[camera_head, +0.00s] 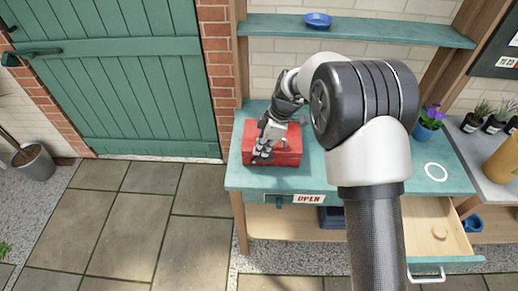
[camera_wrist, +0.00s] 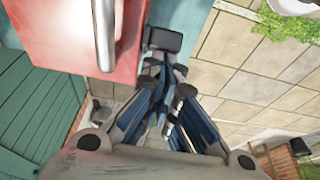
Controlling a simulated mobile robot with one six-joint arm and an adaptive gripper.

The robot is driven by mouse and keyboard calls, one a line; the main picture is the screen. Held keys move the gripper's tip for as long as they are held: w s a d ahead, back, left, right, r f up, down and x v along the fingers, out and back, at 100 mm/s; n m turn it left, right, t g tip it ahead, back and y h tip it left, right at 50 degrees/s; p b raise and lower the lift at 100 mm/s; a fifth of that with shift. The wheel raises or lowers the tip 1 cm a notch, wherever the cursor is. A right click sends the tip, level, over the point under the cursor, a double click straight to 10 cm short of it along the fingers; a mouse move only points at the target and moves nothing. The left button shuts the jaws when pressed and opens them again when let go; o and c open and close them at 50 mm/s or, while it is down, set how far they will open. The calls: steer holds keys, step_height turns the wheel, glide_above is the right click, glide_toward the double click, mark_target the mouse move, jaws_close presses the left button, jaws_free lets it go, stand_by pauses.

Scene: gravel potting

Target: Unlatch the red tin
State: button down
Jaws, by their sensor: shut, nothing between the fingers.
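The red tin (camera_head: 288,157) sits on the teal bench top (camera_head: 318,180), left of its middle. My gripper (camera_head: 263,155) reaches down in front of the tin and hides part of its lid and front. In the wrist view the red tin (camera_wrist: 65,30) fills the upper left, with a silver handle (camera_wrist: 104,35) on its lid, which looks down. My gripper (camera_wrist: 163,48) is shut and empty there, its fingertips close beside the tin's edge. I cannot tell whether they touch it. The latch cannot be made out clearly.
An open drawer (camera_head: 425,232) juts out at the bench's lower right. A white ring (camera_head: 436,172) and a blue pot with purple flowers (camera_head: 430,128) are at the right. An OPEN sign (camera_head: 308,198) is on the bench front. A shelf (camera_head: 370,31) runs above.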

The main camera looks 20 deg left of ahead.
mark_target(272, 156)
steer(key=d+b, duration=0.1)
steer(key=d+f+b, duration=0.2)
steer(key=shift+w+d+f, duration=0.1)
steer(key=shift+w+d, duration=0.2)
steer(key=shift+w, duration=0.1)
steer(key=shift+w+d+f+b, duration=0.2)
steer(key=shift+d+f+b, duration=0.5)
steer(key=shift+f+b, duration=0.15)
steer(key=shift+w+d+f+b, duration=0.15)
steer(key=shift+d+f+b, duration=0.5)
steer(key=shift+f+b, duration=0.15)
